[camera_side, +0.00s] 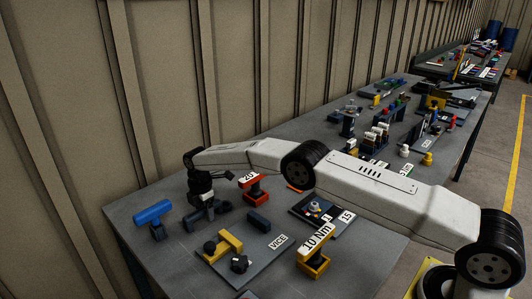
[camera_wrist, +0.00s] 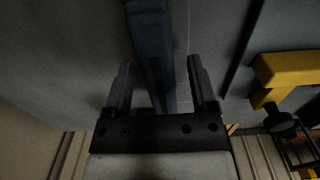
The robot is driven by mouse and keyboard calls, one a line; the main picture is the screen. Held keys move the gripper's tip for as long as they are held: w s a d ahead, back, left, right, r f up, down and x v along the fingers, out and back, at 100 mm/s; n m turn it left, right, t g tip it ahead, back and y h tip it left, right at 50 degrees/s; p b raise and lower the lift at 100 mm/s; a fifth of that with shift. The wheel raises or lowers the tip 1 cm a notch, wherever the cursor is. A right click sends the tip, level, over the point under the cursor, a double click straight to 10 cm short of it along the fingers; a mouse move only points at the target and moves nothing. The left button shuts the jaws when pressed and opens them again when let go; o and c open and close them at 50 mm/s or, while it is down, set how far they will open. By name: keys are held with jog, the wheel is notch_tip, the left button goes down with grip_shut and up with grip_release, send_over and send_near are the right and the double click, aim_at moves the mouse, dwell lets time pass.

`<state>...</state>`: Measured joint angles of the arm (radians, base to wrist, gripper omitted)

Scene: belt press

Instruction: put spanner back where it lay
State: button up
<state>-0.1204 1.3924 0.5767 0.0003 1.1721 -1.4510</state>
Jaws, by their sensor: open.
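My gripper (camera_side: 203,193) is at the left part of the bench, pointing down, with its jaws apart. In the wrist view, a dark blue-grey bar (camera_wrist: 153,45) runs lengthwise between the two fingers (camera_wrist: 160,88), with a gap on each side. In the side view, a dark blue-grey piece (camera_side: 207,214) lies just under the gripper, partly hidden by it. I cannot tell whether this is the spanner or a holder for it. No other thing in view can be clearly made out as the spanner.
A blue-topped stand (camera_side: 153,213) is left of my gripper. A yellow clamp (camera_side: 222,247) is on the plate marked VICE (camera_side: 277,242). A red block marked 20 (camera_side: 251,181) and a yellow 10 Nm stand (camera_side: 314,262) are to the right. The bench front (camera_side: 180,275) is clear.

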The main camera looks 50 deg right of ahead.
jog(key=shift+r, duration=0.15)
jog(key=shift+w+r, duration=0.15)
jog(key=shift+r, duration=3.6)
jog(key=shift+d+r, duration=0.1)
jog(key=shift+r, duration=0.05)
jog(key=shift+s+d+r+m, duration=0.35)
jog(key=shift+s+r+m, duration=0.25)
jog(key=shift+m, duration=0.2)
jog(key=s+d+r+m+t, duration=0.1)
jog(key=s+m, duration=0.4)
jog(key=s, duration=0.6)
jog(key=s+d+r+m, duration=0.1)
jog(key=s+d+m, duration=0.2)
jog(key=s, duration=0.9)
jog(key=s+d+r+m+t, duration=0.1)
jog(key=s+d+m, duration=0.1)
jog(key=s+m, duration=0.6)
jog(key=s, duration=0.4)
jog(key=shift+d+r+t, duration=0.3)
jog(key=shift+d, duration=0.1)
